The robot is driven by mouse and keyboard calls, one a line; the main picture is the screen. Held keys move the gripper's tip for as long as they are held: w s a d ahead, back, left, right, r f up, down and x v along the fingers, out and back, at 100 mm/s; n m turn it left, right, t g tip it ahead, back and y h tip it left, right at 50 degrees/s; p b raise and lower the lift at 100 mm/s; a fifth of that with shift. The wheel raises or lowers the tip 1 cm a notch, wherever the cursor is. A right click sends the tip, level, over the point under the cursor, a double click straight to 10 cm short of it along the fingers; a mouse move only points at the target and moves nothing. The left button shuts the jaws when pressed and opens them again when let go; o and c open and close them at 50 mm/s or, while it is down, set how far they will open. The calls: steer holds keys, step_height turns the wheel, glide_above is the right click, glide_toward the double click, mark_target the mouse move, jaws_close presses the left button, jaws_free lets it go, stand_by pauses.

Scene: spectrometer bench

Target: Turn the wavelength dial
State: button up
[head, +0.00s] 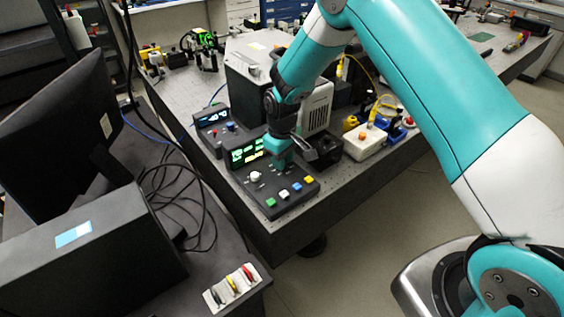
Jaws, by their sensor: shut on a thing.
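The dark control box (262,200) stands on the near corner of the bench, with a lit green display (247,152) at its back. A pale round knob (255,176) shows on the left of its sloped top, clear of my gripper. My gripper (282,163) reaches down from above onto the top of the box, right of that knob. It is shut on the wavelength dial, which the fingers hide almost wholly. How far the dial is turned cannot be seen.
Green, white, blue and yellow buttons line the box's front edge. A smaller display unit (213,118) stands behind left, a large grey instrument (250,72) behind. A white box with an orange button (362,142) stands right. A monitor (65,130) and loose cables are at left.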

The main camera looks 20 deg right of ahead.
steer(key=shift+m+b, duration=0.7)
steer(key=shift+m, duration=1.4)
steer(key=shift+r, duration=0.1)
steer(key=o, duration=0.9)
step_height(320, 180, up, 17)
steer(key=b, duration=0.3)
steer(key=shift+r, duration=0.2)
steer(key=s+a+r+n+y, duration=0.1)
steer(key=s, duration=0.9)
steer(key=s+a+r+n+y, duration=0.1)
steer(key=s+a+r+n, duration=0.1)
steer(key=s, duration=0.8)
steer(key=s+a+r+n+y, duration=0.1)
steer(key=s+a+n+y, duration=0.1)
steer(key=s, duration=0.9)
steer(key=shift+r, duration=0.15)
